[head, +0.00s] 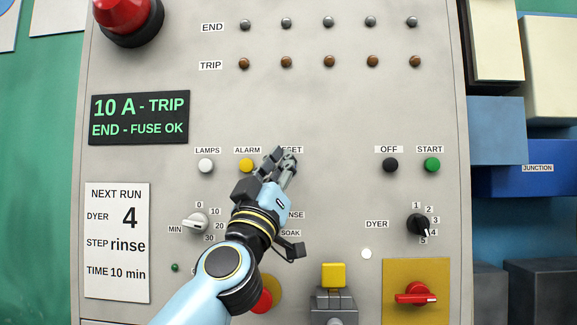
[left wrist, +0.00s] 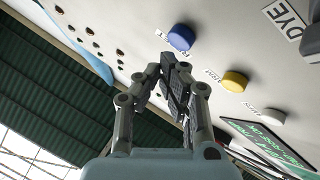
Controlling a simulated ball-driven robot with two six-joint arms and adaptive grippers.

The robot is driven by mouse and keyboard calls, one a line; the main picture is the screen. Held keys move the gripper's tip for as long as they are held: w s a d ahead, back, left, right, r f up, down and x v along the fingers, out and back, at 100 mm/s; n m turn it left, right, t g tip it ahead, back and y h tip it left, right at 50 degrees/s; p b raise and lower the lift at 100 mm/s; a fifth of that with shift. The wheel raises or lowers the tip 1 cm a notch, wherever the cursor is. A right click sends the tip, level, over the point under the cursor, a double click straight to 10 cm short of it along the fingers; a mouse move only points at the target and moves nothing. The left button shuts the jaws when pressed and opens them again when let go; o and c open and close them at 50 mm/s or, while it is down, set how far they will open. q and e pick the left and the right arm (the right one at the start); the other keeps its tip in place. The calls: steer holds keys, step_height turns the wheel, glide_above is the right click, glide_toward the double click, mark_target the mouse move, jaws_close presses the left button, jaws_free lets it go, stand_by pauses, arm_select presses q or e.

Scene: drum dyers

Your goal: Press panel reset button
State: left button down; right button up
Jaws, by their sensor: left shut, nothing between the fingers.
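The grey panel (head: 330,120) fills most of the head view. My left gripper (head: 283,157) is shut and empty in front of the RESET label (head: 292,149), partly covering it. The reset button is hidden behind the gripper there. In the left wrist view a blue round button (left wrist: 181,37), beside a partly hidden label, appears to be the reset button. My left fingertips (left wrist: 174,66) are close to it; I cannot tell whether they touch it. My right gripper is not in view.
The yellow ALARM button (head: 246,165) and white LAMPS button (head: 205,165) are left of the gripper. The black OFF (head: 390,165) and green START (head: 432,164) buttons are to the right. A dial (head: 195,223) is lower left. A red switch (head: 416,293) is lower right.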

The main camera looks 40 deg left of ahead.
arm_select(q)
steer(key=shift+w+a, duration=0.1)
steer(key=shift+w, duration=0.05)
steer(key=shift+w+a, duration=0.15)
steer(key=shift+w, duration=0.05)
steer(key=shift+w+a, duration=0.25)
steer(key=shift+w, duration=0.15)
stand_by(0.8)
stand_by(0.4)
steer(key=shift+s+d+p, duration=0.5)
steer(key=shift+s+p, duration=0.1)
steer(key=shift+s, duration=0.15)
steer(key=shift+s+d+p, duration=0.15)
steer(key=shift+s+d, duration=0.3)
steer(key=shift+s, duration=0.25)
steer(key=shift+s+d+p, duration=0.2)
steer(key=shift+s+d, duration=0.25)
steer(key=shift+s, duration=0.3)
steer(key=shift+s+d+p, duration=0.15)
steer(key=shift+s+d, duration=0.3)
steer(key=shift+s, duration=0.25)
